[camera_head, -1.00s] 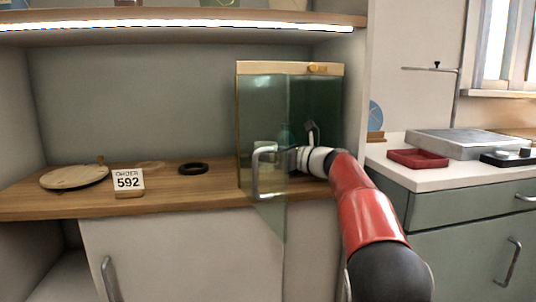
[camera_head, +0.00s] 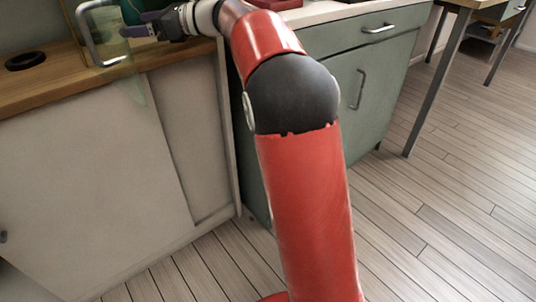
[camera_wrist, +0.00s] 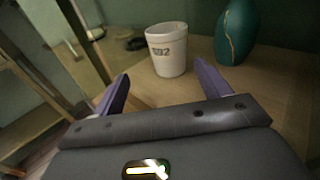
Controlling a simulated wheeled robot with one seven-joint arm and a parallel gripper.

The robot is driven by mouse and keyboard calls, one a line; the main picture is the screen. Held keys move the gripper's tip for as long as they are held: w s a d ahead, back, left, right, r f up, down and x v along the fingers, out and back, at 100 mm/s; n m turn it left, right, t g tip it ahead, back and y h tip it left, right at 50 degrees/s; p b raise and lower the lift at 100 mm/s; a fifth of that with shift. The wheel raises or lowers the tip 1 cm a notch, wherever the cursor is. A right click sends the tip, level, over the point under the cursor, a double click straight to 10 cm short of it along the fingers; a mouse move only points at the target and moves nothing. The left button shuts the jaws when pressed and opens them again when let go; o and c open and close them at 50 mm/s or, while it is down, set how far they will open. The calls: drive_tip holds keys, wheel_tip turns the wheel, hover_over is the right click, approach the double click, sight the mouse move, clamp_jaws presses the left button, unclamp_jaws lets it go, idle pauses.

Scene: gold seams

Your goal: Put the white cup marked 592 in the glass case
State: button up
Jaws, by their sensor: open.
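The white cup marked 592 (camera_wrist: 168,52) stands upright on the wooden surface in the wrist view, beside a teal vase (camera_wrist: 236,32). Most of the case is out of the head view.
A dark ring (camera_head: 25,61) lies on the wooden counter (camera_head: 50,86) left of the door. A green cabinet (camera_head: 385,75) stands to the right of the arm. Wooden floor (camera_head: 450,210) is clear at the right.

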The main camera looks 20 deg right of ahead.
drive_tip(key=s+d+f+n+g+h, duration=0.1)
drive_tip(key=s+d+f+n+h, duration=0.4)
drive_tip(key=s, duration=0.8)
drive_tip(key=s+d+f+n+g+h, duration=0.1)
drive_tip(key=s+d+f+n+h, duration=0.4)
drive_tip(key=s+f+n, duration=0.5)
drive_tip(key=s+d+f+n+h, duration=0.5)
drive_tip(key=s+f+n, duration=0.3)
drive_tip(key=s, duration=0.9)
drive_tip(key=shift+s+g, duration=0.3)
drive_tip(key=shift+g, duration=0.1)
wheel_tip(320, 180, up, 11)
drive_tip(key=p, duration=1)
drive_tip(key=shift+f, duration=0.2)
drive_tip(key=shift+c, duration=0.2)
